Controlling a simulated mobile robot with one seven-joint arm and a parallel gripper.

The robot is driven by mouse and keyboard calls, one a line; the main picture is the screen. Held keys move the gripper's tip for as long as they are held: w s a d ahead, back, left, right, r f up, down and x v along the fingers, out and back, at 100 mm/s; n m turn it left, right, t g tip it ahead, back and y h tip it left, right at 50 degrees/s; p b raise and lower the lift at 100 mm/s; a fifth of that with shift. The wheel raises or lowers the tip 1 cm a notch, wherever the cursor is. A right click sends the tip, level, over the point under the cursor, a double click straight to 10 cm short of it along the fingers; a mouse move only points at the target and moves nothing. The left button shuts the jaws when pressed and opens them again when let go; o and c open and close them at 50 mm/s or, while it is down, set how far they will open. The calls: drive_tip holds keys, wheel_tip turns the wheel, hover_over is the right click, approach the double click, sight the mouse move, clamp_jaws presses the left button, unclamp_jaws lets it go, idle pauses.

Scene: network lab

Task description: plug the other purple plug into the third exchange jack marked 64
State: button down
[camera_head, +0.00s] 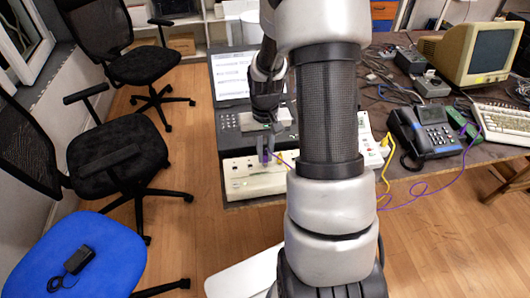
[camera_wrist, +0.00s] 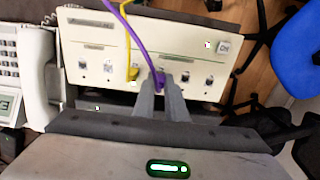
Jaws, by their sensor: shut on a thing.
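My gripper (camera_head: 265,147) is shut on a purple plug (camera_head: 266,157) at the cream exchange box (camera_head: 250,186) on the table's front left. In the wrist view the fingertips (camera_wrist: 163,88) pinch the purple plug (camera_wrist: 159,78) at the row of jacks on the exchange face (camera_wrist: 180,46). The fingers hide the jack beneath, so I cannot tell whether the plug is in it. A yellow plug (camera_wrist: 133,72) sits in the jack just to its left. The purple cable (camera_wrist: 138,38) runs from the plug to the top of the wrist view. The jack markings are too small to read.
A dark desk phone (camera_head: 425,131), an old monitor (camera_head: 471,53) and a keyboard (camera_head: 505,121) are on the table's right. A laptop (camera_head: 229,75) stands behind the exchange. A purple cable (camera_head: 430,194) hangs off the front edge. Chairs (camera_head: 120,152) stand on the left.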

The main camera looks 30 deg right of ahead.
drive_tip(key=shift+f+b, duration=0.35)
drive_tip(key=shift+f, duration=0.2)
idle(0.7)
drive_tip(key=c, duration=1.7)
unclamp_jaws()
wheel_tip(320, 180, up, 18)
drive_tip(key=p, duration=0.3)
drive_tip(key=shift+f, duration=0.25)
